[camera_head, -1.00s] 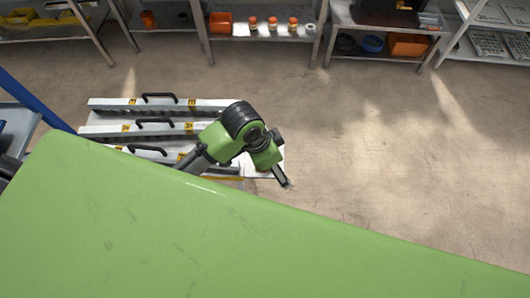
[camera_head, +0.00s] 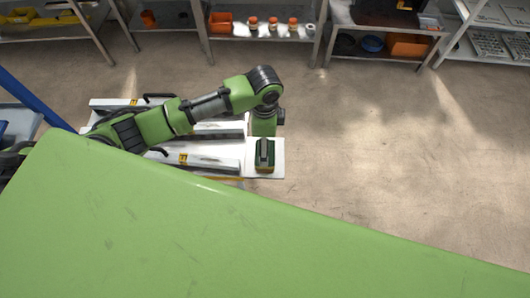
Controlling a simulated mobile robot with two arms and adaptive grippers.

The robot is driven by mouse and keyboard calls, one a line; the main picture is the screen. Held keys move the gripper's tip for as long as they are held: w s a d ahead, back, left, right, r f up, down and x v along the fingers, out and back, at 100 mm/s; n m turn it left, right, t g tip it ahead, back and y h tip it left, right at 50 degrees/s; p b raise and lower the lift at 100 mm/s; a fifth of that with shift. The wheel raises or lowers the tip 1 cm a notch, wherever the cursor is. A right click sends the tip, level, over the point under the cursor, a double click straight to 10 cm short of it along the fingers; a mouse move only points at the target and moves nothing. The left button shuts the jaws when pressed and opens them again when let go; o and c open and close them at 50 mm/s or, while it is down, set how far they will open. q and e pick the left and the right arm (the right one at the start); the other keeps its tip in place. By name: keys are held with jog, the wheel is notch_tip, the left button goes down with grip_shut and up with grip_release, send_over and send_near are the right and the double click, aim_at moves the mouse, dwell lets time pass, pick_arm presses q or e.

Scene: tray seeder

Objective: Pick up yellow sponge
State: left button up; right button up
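My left arm comes in from the left, and my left gripper (camera_head: 264,155) points down over the white panel at the right end of the seeder. Right at the fingers is a small dark green block with a thin yellow edge, which looks like the sponge (camera_head: 269,169). The gripper covers part of it. I cannot tell whether the fingers are apart or closed on it, or whether it rests on the panel. My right gripper is not in view.
The tray seeder's white bars with black handles (camera_head: 205,165) lie under my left arm. Shelves with an orange bin (camera_head: 220,24) and small jars (camera_head: 273,23) line the back wall. The floor to the right is clear.

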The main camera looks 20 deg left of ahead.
pick_arm(q)
jog(key=shift+f+p, duration=0.6)
jog(key=shift+f, duration=2.75)
jog(key=c, duration=0.8)
